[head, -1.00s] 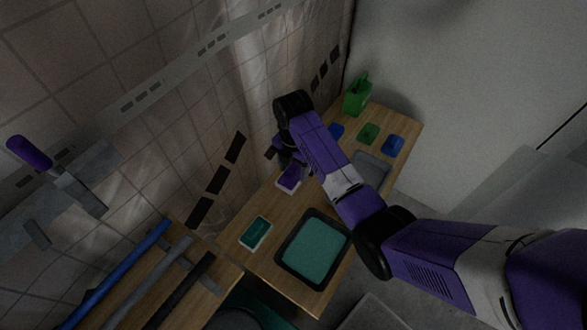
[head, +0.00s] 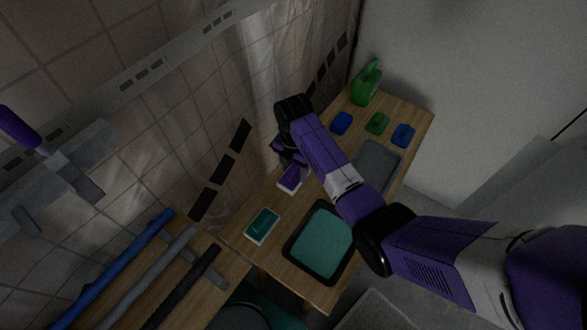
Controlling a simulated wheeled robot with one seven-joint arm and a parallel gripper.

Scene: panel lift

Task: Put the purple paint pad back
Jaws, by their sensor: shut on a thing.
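The purple paint pad (head: 290,179), with a pale base, is at the left edge of the wooden table in the head view, just below my gripper (head: 287,163). My gripper is shut on the pad. The fingers are small, dark and partly hidden by my purple arm. I cannot tell whether the pad touches the table top. A teal pad (head: 263,225) with a white rim lies nearer on the same table, apart from my gripper.
A black tray of teal paint (head: 322,243) and a grey tray (head: 376,167) stand on the wooden table (head: 279,262). Blue (head: 341,123) and green (head: 377,123) pieces, another blue piece (head: 403,135) and a green jug (head: 367,83) are at the far end. Blue, grey and black bars lie lower left.

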